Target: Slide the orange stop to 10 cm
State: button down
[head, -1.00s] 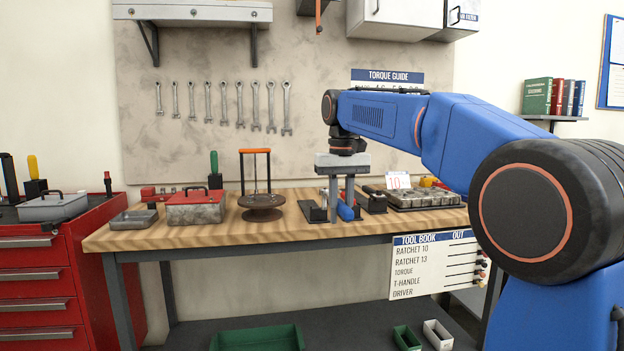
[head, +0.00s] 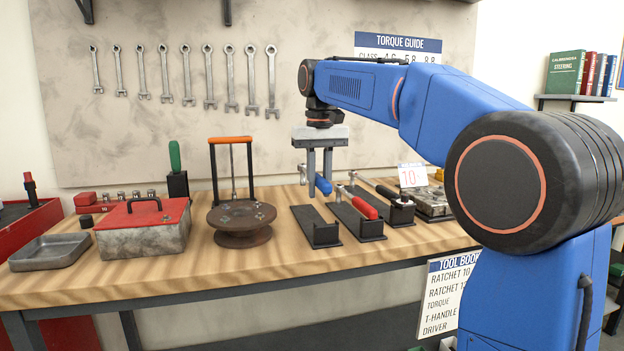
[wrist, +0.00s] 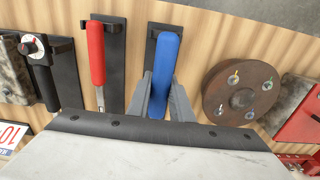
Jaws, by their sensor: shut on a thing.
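My gripper (head: 319,190) is shut on the blue handle (head: 323,184) of a ratchet-like tool and holds it above an empty black holder (head: 308,222). In the wrist view the two fingers (wrist: 164,105) stand on either side of the blue handle (wrist: 165,65). I cannot make out a separate orange stop or any centimetre scale. The one clearly orange part on the bench is a bar (head: 230,139) across the top of a black upright frame, behind a brown disc (head: 242,217) and left of my gripper.
A red-handled tool (head: 364,207) lies in the holder just right. A ratchet with a dial stands further right, near a card reading 10 (head: 412,175). A red-lidded box (head: 145,228) and grey tray (head: 49,251) are at the left. Wrenches (head: 208,75) hang behind.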

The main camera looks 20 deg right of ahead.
jog(key=shift+w, duration=0.2)
jog(key=shift+f, duration=2.95)
jog(key=shift+s, duration=0.1)
jog(key=shift+f, duration=0.9)
jog(key=c, duration=1.5)
grip_release()
